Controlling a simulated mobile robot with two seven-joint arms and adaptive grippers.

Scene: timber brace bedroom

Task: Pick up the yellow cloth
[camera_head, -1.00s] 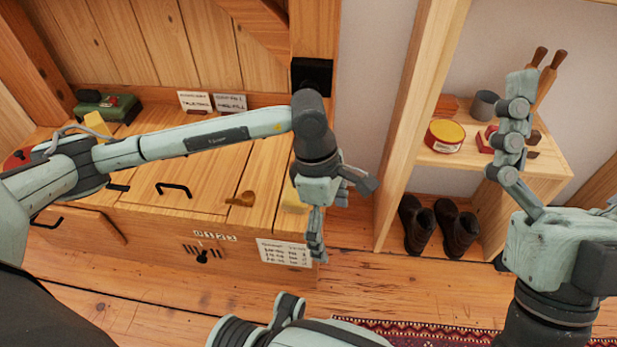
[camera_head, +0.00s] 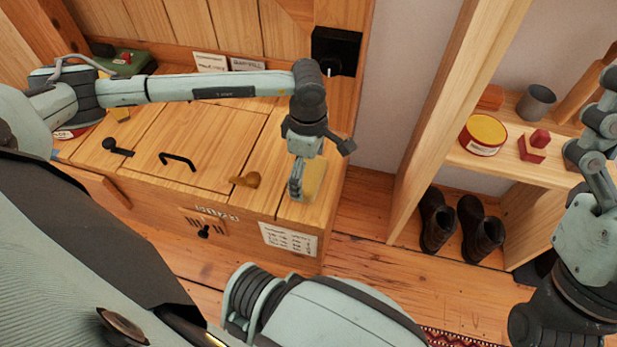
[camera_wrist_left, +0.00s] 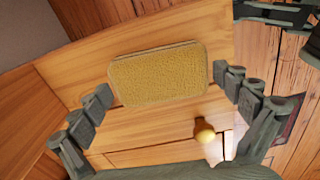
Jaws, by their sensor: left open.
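The yellow cloth (camera_head: 316,178) is a flat, rounded rectangle on the right end of the wooden chest top (camera_head: 270,192). In the left wrist view the cloth (camera_wrist_left: 160,75) lies between the spread fingers. My left gripper (camera_head: 297,182) is open and empty, just above the cloth and pointing down at it; it partly hides the cloth in the head view. Its fingers (camera_wrist_left: 165,86) show on either side of the cloth in the wrist view. My right gripper (camera_head: 600,112) is at the right edge, partly cut off, so its opening is unclear.
A black box (camera_head: 335,50) is on the post behind. Shelves at right hold a yellow-topped tin (camera_head: 484,134), with boots (camera_head: 437,221) below.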

